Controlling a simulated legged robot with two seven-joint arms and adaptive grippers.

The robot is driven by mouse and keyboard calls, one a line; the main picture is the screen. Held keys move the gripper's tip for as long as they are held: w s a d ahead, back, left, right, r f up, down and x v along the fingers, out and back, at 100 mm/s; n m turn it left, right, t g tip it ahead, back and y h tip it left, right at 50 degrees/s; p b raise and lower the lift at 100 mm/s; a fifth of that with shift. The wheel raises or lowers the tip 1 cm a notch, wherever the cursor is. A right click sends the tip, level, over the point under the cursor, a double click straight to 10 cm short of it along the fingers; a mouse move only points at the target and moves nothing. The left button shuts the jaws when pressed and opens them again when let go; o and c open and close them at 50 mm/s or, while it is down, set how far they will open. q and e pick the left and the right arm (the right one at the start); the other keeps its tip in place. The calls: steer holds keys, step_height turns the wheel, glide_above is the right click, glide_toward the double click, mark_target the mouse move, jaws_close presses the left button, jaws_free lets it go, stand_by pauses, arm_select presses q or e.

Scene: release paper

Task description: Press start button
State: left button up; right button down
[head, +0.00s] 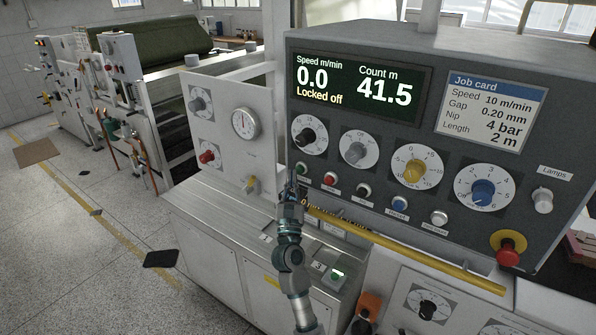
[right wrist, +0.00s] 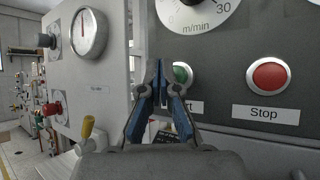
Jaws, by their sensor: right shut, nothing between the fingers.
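The green start button (head: 302,168) sits at the lower left of the dark control panel (head: 400,130), under the black speed dial (head: 309,136). In the right wrist view the green button (right wrist: 182,74) is partly covered by my fingers, and its label shows only its last letters. My right gripper (head: 291,178) is shut and empty, with its tips just left of the button. In the right wrist view the gripper (right wrist: 158,70) points at the panel's left edge. I cannot tell whether the tips touch the panel. My left gripper is not in view.
The red stop button (right wrist: 269,76) is right of the green one. The display (head: 360,85) reads speed 0.0, "Locked off", count 41.5. A yellow bar (head: 400,248) runs below the panel. A red emergency knob (head: 508,248) is at lower right. A gauge (head: 245,123) stands at left.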

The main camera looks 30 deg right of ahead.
steer(key=shift+a, duration=0.1)
steer(key=shift+s+a, duration=0.3)
steer(key=shift+a, duration=0.45)
steer(key=shift+s+a, duration=0.35)
steer(key=shift+a, duration=0.4)
steer(key=shift+s+a, duration=0.3)
steer(key=shift+a, duration=0.45)
